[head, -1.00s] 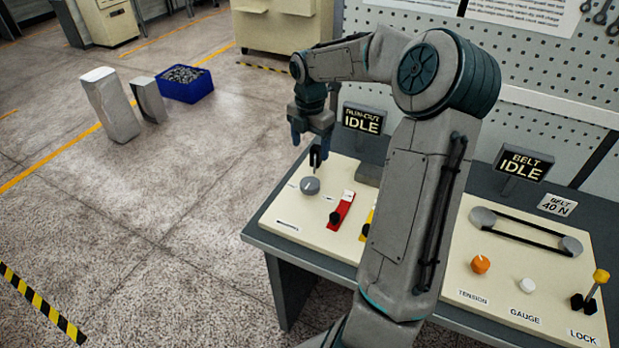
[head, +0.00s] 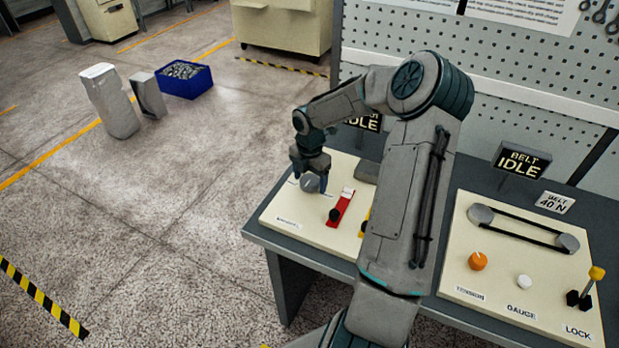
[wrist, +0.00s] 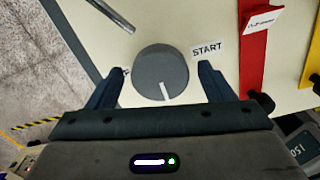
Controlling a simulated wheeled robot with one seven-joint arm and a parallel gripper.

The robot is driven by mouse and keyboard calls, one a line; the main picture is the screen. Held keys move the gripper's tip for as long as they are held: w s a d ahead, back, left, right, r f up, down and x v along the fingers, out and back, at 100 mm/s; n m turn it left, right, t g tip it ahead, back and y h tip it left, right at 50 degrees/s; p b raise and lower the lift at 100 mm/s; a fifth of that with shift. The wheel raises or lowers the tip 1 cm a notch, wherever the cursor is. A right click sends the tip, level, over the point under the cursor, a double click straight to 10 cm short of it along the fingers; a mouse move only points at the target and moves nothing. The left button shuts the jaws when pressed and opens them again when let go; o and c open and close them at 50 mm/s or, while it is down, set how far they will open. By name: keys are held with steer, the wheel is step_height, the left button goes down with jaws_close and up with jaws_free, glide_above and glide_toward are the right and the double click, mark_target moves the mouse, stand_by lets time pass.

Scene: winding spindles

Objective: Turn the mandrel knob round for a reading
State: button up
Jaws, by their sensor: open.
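The mandrel knob (wrist: 160,70) is a round grey knob with a white pointer mark, on the cream panel (head: 280,212) at the left end of the bench. In the wrist view its mark points down toward my gripper, and a START label (wrist: 207,48) sits to its right. My gripper (wrist: 163,82) is open, with one finger on each side of the knob and visible gaps between. In the head view my gripper (head: 310,184) is low over the knob (head: 310,183) and partly covers it. The run-out sign (head: 365,122) reads IDLE, its top hidden by my arm.
A red slider strip (head: 341,207) with a black knob lies just right of the mandrel knob, with a yellow strip (wrist: 313,65) beyond. A metal rod (wrist: 110,15) shows near the knob in the wrist view. The belt panel (head: 510,290) is farther right.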

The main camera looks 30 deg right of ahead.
steer(key=c, duration=1)
